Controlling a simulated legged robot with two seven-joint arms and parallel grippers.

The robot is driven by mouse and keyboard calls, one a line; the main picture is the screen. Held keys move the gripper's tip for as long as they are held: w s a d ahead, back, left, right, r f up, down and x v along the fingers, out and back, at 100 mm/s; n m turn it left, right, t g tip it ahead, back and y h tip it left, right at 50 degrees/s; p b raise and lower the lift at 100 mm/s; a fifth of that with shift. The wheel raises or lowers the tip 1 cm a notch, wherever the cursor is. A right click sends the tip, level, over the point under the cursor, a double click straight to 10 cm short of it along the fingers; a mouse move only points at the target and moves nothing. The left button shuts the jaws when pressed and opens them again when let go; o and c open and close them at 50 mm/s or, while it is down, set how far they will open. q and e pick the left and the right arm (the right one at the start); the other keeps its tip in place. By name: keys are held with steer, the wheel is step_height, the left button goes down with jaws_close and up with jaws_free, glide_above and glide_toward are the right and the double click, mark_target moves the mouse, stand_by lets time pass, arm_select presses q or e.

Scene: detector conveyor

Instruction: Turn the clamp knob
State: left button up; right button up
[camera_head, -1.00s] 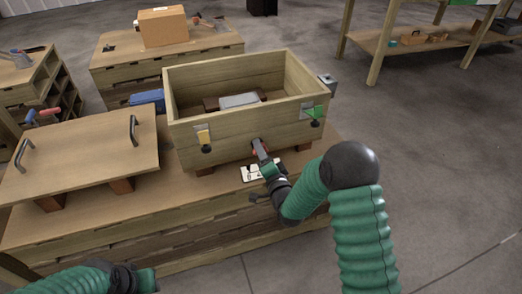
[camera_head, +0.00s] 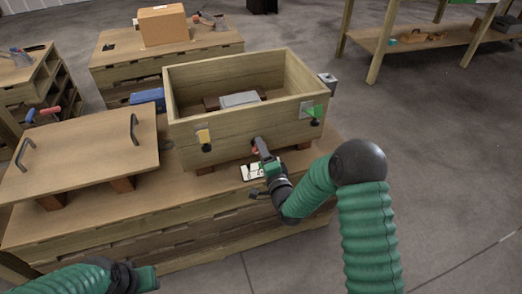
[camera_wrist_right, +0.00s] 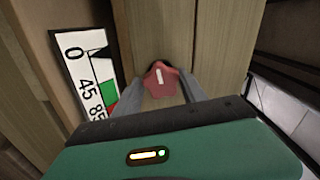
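The clamp knob (camera_wrist_right: 161,82) is red and lobed, with a white mark, on the front wall of an open wooden crate (camera_head: 232,134). In the wrist view its mark is nearly upright in the picture. My right gripper (camera_wrist_right: 163,88) has one grey finger against each side of the knob and looks shut on it. In the head view the right gripper (camera_head: 260,148) reaches the crate's lower front, covering part of the knob. My left gripper (camera_head: 147,279) is at the bottom left edge, its fingers not visible.
A white scale card (camera_wrist_right: 85,75) with 0, 45 and a partly hidden number, green and red patches and a black pointer lies beside the knob. A wooden lid (camera_head: 80,160) with two handles rests left of the crate. A blue box (camera_head: 148,97) stands behind it.

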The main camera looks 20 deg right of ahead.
steer(key=o, duration=0.3)
steer(key=shift+s, duration=0.35)
steer(key=s+p, duration=0.1)
steer(key=s, duration=0.4)
steer(key=s+p, duration=0.1)
steer(key=s, duration=0.4)
steer(key=s+p, duration=0.1)
steer(key=s, duration=0.5)
steer(key=shift+d, duration=0.35)
